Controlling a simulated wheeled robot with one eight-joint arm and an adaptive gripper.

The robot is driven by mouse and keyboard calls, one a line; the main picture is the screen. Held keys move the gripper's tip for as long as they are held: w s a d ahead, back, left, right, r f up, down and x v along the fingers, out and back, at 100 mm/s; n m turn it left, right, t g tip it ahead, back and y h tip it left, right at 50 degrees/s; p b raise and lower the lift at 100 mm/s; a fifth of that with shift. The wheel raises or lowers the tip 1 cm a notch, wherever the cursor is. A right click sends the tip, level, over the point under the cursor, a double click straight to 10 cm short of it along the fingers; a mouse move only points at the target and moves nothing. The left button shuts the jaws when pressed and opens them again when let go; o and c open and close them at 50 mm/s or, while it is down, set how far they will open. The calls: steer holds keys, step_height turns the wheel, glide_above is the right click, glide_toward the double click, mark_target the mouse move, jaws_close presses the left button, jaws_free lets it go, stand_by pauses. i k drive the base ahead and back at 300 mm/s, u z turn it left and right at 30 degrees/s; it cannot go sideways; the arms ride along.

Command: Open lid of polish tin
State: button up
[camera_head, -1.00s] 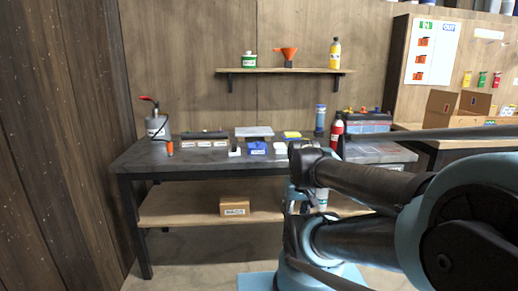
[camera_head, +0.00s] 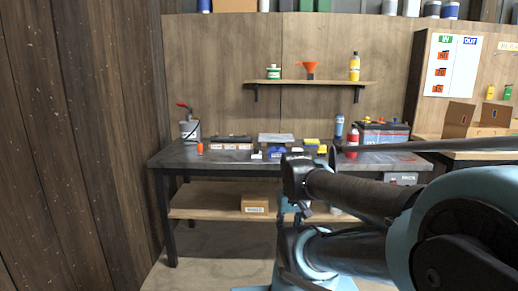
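A small green and white tin (camera_head: 273,72) stands on the wall shelf, left of an orange funnel. It may be the polish tin, but its label is too small to read. Its top looks closed, though the lid is hard to make out at this distance. My arm reaches in from the right in front of the workbench, well short of the shelf. I cannot make out my gripper or its fingers; only arm links and joints show.
The wall shelf (camera_head: 330,84) also holds the orange funnel (camera_head: 308,69) and a yellow bottle (camera_head: 354,66). The workbench (camera_head: 175,157) below carries a pump can (camera_head: 190,130), small boxes, a red bottle (camera_head: 352,141) and a battery (camera_head: 384,132). Cardboard boxes stand at right. Wooden wall is at left.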

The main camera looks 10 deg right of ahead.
mark_target(277, 149)
steer(key=u, duration=0.25)
steer(key=i, duration=0.95)
steer(key=z, duration=0.5)
